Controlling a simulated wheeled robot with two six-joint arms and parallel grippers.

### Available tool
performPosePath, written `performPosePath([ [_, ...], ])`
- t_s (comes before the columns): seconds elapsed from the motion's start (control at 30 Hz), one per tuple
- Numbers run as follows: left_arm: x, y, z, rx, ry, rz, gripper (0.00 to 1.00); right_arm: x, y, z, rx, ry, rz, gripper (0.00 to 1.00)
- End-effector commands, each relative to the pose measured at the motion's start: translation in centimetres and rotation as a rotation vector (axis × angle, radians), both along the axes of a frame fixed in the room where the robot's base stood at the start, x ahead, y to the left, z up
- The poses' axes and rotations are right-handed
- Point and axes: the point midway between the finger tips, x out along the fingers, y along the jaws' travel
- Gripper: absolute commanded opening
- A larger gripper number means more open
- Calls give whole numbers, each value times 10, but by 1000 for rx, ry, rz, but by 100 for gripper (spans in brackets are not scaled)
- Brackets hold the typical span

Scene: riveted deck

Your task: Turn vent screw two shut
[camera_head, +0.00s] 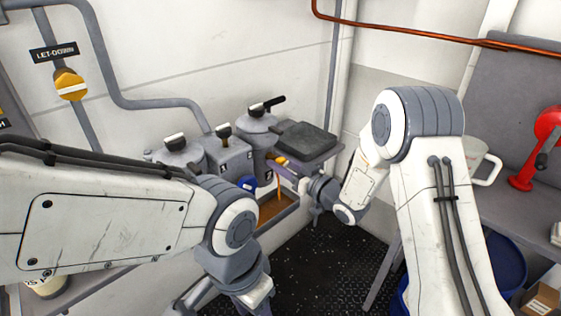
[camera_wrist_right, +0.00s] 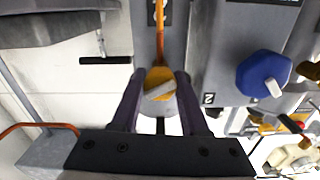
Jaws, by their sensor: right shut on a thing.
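A yellow vent screw (camera_wrist_right: 158,84) with a pale bar across its face sits between the two dark fingers of my right gripper (camera_wrist_right: 157,92) in the right wrist view. The fingers are shut on it. In the head view my right gripper (camera_head: 290,172) reaches the front of the grey housings from the right. A thin orange stream (camera_head: 279,188) hangs below the screw. A blue knob (camera_wrist_right: 265,75) sits beside it, next to a small plate (camera_wrist_right: 209,98) that seems to read 2. The yellow screw's own number is not readable. My left gripper (camera_head: 257,293) is low and partly cut off; its fingers are unclear.
A tray (camera_head: 290,210) with brownish liquid lies below the housings (camera_head: 231,155). A black-handled lid (camera_head: 258,121) stands behind. A yellow valve (camera_head: 70,85) marked LET-DOWN is on the wall. A white jug (camera_head: 476,158) and a red device (camera_head: 545,130) stand at right.

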Motion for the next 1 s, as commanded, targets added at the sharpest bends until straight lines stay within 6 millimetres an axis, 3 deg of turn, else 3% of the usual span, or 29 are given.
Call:
performPosePath([
  [0.5,0,0,16,0,0,0,50,0,-1,-1,278,284,-3,0],
  [1.0,0,0,20,0,0,0,50,0,-2,-2,356,362,-2,0],
])
